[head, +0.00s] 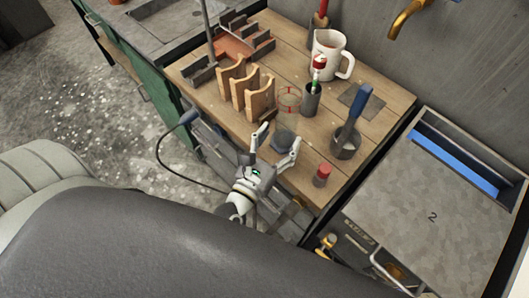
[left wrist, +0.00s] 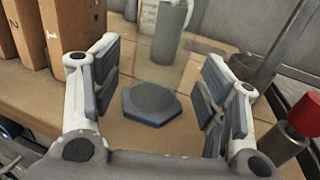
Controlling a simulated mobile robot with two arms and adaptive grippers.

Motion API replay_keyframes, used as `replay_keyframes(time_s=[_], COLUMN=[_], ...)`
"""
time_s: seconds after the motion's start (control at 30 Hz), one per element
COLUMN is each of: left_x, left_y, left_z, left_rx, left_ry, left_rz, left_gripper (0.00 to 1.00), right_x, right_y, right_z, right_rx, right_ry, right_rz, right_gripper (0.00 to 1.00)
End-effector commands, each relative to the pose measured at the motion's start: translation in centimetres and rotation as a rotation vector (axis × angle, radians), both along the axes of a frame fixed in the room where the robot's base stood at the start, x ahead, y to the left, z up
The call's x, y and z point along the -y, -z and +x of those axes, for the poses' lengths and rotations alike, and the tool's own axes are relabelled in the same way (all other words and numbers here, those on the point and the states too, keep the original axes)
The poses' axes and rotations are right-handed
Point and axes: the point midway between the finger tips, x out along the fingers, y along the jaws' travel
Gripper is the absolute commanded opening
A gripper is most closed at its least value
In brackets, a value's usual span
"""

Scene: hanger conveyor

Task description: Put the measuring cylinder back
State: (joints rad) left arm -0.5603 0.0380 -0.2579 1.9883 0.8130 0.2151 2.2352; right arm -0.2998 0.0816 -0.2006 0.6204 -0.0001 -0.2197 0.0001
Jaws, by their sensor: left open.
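The measuring cylinder (head: 284,140) stands upright on the wooden worktop. Its clear body is hard to make out; its blue-grey hexagonal base (left wrist: 152,104) shows plainly in the left wrist view. My left gripper (head: 277,140) is open, with one finger on each side of the cylinder. In the left wrist view the open fingers (left wrist: 160,92) leave a gap to the base on both sides. A thin red ring-shaped outline (head: 289,97) lies just behind the cylinder, beside the wooden holders. My right gripper is not in view.
Wooden holders (head: 258,100) stand left of the cylinder. A dark cup with a toothbrush (head: 311,98), a white mug (head: 329,52) and a metal pot with a blue-handled tool (head: 346,142) stand behind and right. A red-capped bottle (head: 322,175) is near the front edge.

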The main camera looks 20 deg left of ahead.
Motion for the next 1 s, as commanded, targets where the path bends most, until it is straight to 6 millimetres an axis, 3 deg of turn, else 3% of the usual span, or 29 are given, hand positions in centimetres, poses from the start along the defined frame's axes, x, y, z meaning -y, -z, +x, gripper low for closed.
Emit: replay_keyframes(time_s=[0.2,0.43,0.63,1.0], left_x=[-0.3,-0.5,-0.6,-0.7], left_y=[0.4,0.2,0.0,0.0], left_z=[-4.3,-7.4,-8.4,-8.5], left_rx=[-0.004,-0.002,0.000,0.000], left_ry=[0.004,0.004,0.002,0.001], left_rz=[0.002,0.002,0.001,0.000], left_gripper=[0.67,0.67,0.67,0.67], right_x=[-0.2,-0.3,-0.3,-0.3], right_y=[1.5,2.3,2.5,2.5], right_z=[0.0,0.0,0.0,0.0], right_rx=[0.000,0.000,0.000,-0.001], right_ry=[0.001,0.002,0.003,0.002], right_rz=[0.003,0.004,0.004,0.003], right_gripper=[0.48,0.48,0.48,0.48])
